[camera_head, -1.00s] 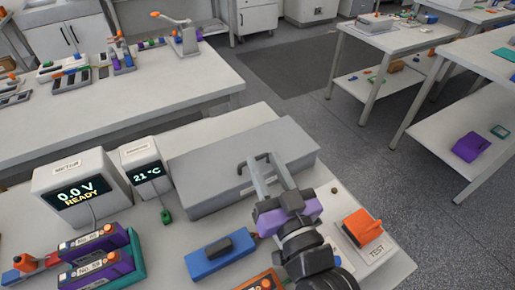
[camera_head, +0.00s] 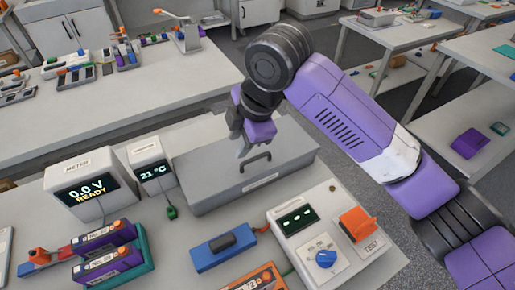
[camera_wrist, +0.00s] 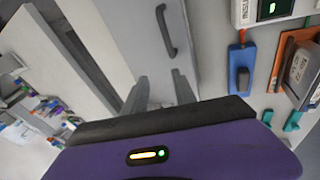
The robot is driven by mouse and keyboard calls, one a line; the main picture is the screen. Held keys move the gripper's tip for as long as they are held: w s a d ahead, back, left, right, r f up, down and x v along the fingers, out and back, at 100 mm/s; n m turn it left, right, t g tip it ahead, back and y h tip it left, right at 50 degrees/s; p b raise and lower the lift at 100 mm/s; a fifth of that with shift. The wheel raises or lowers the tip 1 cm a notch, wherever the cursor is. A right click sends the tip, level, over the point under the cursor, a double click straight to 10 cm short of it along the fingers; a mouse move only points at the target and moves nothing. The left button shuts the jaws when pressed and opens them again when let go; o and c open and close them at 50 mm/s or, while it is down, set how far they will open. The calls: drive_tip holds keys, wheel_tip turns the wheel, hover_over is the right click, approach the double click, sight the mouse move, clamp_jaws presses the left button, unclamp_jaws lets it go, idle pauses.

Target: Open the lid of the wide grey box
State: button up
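The wide grey box (camera_head: 235,190) stands on the near table in the head view. Its lid (camera_head: 205,148) looks shut. A dark bar handle (camera_head: 257,161) is at the lid's front and also shows at the top of the wrist view (camera_wrist: 166,32). My gripper (camera_head: 243,150) is over the lid, behind and left of the handle, pointing down. In the wrist view my gripper's two grey fingers (camera_wrist: 160,80) are apart with nothing between them, and the handle is clear of them. I cannot tell whether the fingertips touch the lid.
Left of the box stand a meter (camera_head: 85,185) and a small temperature display (camera_head: 152,168). In front are a blue block (camera_head: 222,248), a tester panel (camera_head: 308,232) with an orange lever (camera_head: 357,223), and battery packs (camera_head: 108,262). Another table (camera_head: 150,95) stands behind.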

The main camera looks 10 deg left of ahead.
sight(256, 157)
drive_tip(key=d+r+n+h, duration=0.1)
drive_tip(key=d+r+h, duration=0.1)
drive_tip(key=d, duration=0.3)
drive_tip(key=shift+w+p+x, duration=0.1)
drive_tip(key=shift+p+x, duration=0.2)
drive_tip(key=shift+x, duration=1.7)
drive_tip(key=shift+w+p+x, duration=0.15)
drive_tip(key=shift+p+x, duration=0.15)
drive_tip(key=shift+x, duration=1.7)
clamp_jaws()
drive_tip(key=shift+a, duration=0.1)
